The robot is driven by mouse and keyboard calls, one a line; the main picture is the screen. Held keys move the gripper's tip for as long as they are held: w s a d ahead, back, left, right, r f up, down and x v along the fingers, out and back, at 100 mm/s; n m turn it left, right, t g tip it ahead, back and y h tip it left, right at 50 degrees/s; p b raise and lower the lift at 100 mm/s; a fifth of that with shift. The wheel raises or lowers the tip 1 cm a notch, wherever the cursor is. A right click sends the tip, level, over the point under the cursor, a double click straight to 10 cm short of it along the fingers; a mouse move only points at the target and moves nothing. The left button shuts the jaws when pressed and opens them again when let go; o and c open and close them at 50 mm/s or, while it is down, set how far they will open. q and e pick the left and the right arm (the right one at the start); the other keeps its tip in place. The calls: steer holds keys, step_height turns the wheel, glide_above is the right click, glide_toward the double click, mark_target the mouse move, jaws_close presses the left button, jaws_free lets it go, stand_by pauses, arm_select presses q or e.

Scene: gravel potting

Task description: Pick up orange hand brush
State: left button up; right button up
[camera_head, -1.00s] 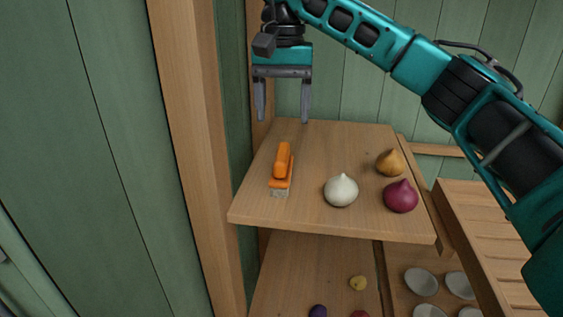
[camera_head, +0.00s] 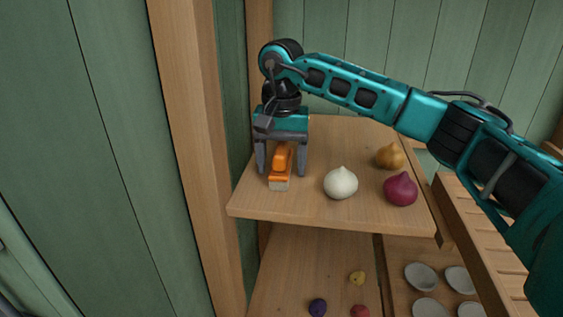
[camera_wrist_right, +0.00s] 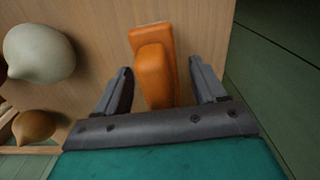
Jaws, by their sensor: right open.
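The orange hand brush (camera_head: 281,160) lies on the left part of the upper wooden shelf, with its pale bristle end toward the front. My right gripper (camera_head: 281,171) is lowered over it, fingers pointing down, one on each side of the brush. The fingers are open, with a gap to the brush on both sides. In the right wrist view the brush (camera_wrist_right: 154,65) sits between the two open fingers (camera_wrist_right: 161,82). My left gripper is not in view.
On the shelf (camera_head: 300,211) to the right of the brush are a white bulb (camera_head: 340,183), a brown bulb (camera_head: 390,156) and a purple bulb (camera_head: 401,189). A wooden post (camera_head: 190,150) stands close on the left. Grey bowls (camera_head: 421,276) sit below.

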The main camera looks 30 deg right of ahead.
mark_target(281, 145)
steer(key=shift+c, duration=0.2)
steer(key=c, duration=1.1)
steer(key=shift+r, duration=0.1)
steer(key=shift+r, duration=0.4)
step_height(281, 145, up, 9)
steer(key=shift+r, duration=0.2)
step_height(281, 145, up, 10)
steer(key=p, duration=0.3)
steer(key=shift+f, duration=0.1)
